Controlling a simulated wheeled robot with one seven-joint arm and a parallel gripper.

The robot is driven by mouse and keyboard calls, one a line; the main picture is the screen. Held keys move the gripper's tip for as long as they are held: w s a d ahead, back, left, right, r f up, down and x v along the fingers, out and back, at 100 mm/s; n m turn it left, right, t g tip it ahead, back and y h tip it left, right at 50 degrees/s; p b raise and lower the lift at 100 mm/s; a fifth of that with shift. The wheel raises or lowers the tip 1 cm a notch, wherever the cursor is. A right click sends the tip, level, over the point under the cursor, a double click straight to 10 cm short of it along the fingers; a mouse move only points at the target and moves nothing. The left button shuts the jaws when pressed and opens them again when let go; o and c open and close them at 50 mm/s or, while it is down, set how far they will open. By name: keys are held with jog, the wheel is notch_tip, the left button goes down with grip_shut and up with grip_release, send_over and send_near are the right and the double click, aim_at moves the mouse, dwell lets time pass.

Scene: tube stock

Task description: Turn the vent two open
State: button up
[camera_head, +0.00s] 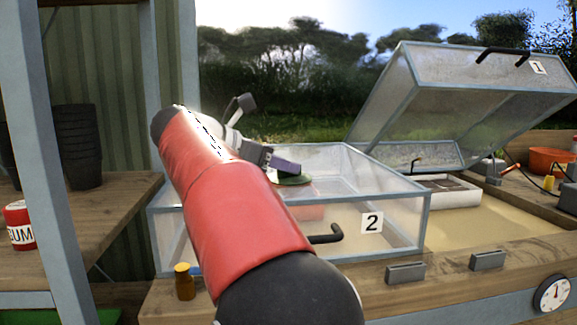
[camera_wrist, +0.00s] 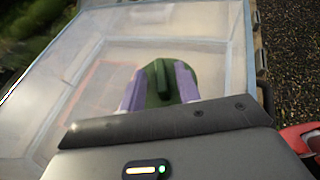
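Vent two is a round green disc (camera_head: 293,181) on the clear lid of the frame (camera_head: 405,205) marked 2. In the wrist view, a raised dark green bar (camera_wrist: 162,78) crosses the middle of the disc (camera_wrist: 150,101). My gripper (camera_head: 284,167) is over the disc. In the wrist view, the purple fingers of my gripper (camera_wrist: 160,86) stand open on either side of the bar, with a gap to each side. I cannot tell how deep the fingertips reach along the bar. My arm hides part of frame two in the head view.
Frame one's lid (camera_head: 452,85) stands propped open at the right. A black handle (camera_head: 326,236) sticks out from frame two's front. A small brown bottle (camera_head: 185,282) stands at the bench's front left. A dial (camera_head: 552,293) is on the front right. Black pots (camera_head: 78,145) stand at left.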

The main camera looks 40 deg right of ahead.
jog(key=shift+x, duration=1.15)
jog(key=shift+c, duration=0.2)
grip_shut()
